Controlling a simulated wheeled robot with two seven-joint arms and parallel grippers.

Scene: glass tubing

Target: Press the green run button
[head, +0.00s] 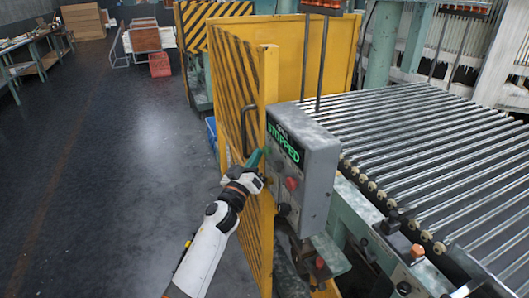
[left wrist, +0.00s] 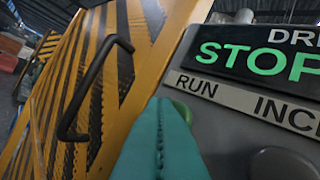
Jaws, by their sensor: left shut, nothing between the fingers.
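The grey control box (head: 318,158) stands beside the roller conveyor, and its display (head: 284,143) reads STOPPED in green letters. In the left wrist view the display (left wrist: 262,58) shows above a label strip reading RUN and INC. The green run button (left wrist: 183,111) shows only as a sliver below RUN, mostly hidden behind my teal fingertips. My left gripper (head: 256,158) is shut and empty at the left edge of the box face; its fingers also fill the lower middle of the left wrist view (left wrist: 160,104). I cannot tell whether they touch the button. My right gripper is not in view.
A red button (head: 291,183) sits on the box face, right of my gripper. A yellow-and-black striped guard panel (head: 239,90) with a dark handle (left wrist: 88,90) stands close to the left. The roller conveyor (head: 430,150) lies right. Open floor (head: 130,150) is at left.

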